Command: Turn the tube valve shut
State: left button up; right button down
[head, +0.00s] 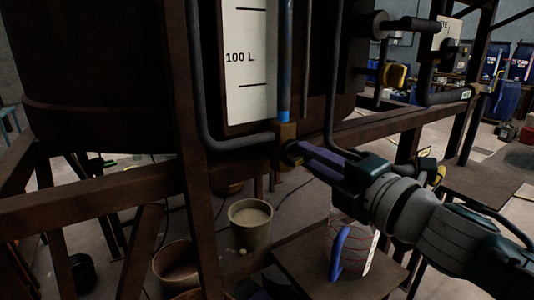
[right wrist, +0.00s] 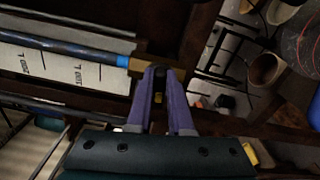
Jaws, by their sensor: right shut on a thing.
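The tube valve is a small brass-coloured block (head: 285,132) at the foot of the blue sight tube (head: 285,60), beside the white scale board (head: 245,95) marked 100 L. My right gripper (head: 296,150) reaches in from the right, its purple fingers shut on the valve's small dark handle. In the right wrist view the fingertips (right wrist: 160,74) close around the dark handle beside the brass block (right wrist: 138,64). The fingers cover most of the handle, so its exact angle is hard to tell. My left gripper is not in view.
A rusty frame post (head: 195,160) and beam (head: 90,200) stand left of the valve. A bucket (head: 250,222) stands below it, with another (head: 177,265) further left. A small table (head: 310,265) below my right arm bears a clear container and a blue curved thing.

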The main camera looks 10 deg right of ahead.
jog(key=shift+f+m, duration=0.1)
jog(key=shift+m, duration=0.8)
jog(key=c, duration=0.8)
grip_release()
jog(key=v, duration=1)
